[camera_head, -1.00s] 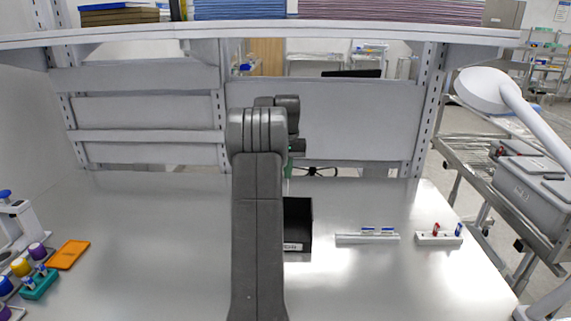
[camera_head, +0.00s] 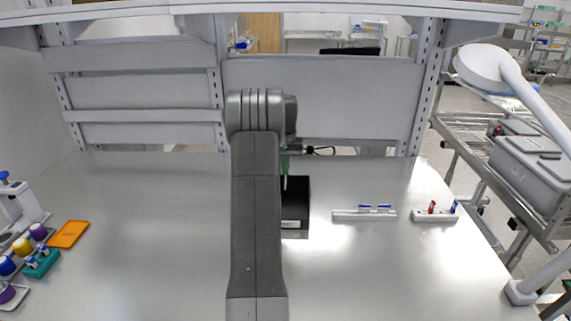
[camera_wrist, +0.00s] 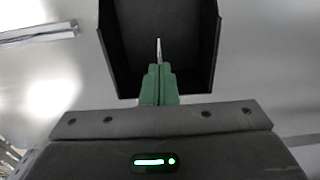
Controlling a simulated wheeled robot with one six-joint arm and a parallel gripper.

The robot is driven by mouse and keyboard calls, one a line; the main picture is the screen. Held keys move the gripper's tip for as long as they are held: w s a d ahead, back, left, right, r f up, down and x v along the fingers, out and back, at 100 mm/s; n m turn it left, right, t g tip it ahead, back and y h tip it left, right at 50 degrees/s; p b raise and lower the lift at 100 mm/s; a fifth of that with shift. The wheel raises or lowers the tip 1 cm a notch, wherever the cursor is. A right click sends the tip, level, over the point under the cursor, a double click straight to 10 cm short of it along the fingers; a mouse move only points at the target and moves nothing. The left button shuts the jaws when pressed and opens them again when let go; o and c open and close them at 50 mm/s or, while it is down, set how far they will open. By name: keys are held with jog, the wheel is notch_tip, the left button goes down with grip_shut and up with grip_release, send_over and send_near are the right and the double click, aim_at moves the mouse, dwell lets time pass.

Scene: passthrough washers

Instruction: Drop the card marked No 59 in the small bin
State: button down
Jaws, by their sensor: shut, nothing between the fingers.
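The small black bin (camera_head: 301,190) stands on the bench just right of my arm, with a pale label on its front. In the wrist view the open bin (camera_wrist: 212,45) lies beyond my fingers. My gripper (camera_head: 285,180) has green fingers and is at the bin's left side in the head view. In the wrist view my gripper (camera_wrist: 159,70) is shut, its tips over the bin's near part. A thin pale sliver (camera_wrist: 158,50) shows at the tips; I cannot tell what it is. No marking No 59 is readable.
A white holder (camera_head: 364,215) with blue pieces and another holder (camera_head: 434,216) with red and blue pieces stand to the right. An orange tray (camera_head: 68,234) and a teal rack (camera_head: 41,263) are at left. A shelf (camera_head: 330,8) spans above. The left-centre bench is clear.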

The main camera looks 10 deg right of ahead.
jog(key=c, duration=1.2)
grip_release()
jog(key=shift+o, duration=0.2)
jog(key=shift+r, duration=2.95)
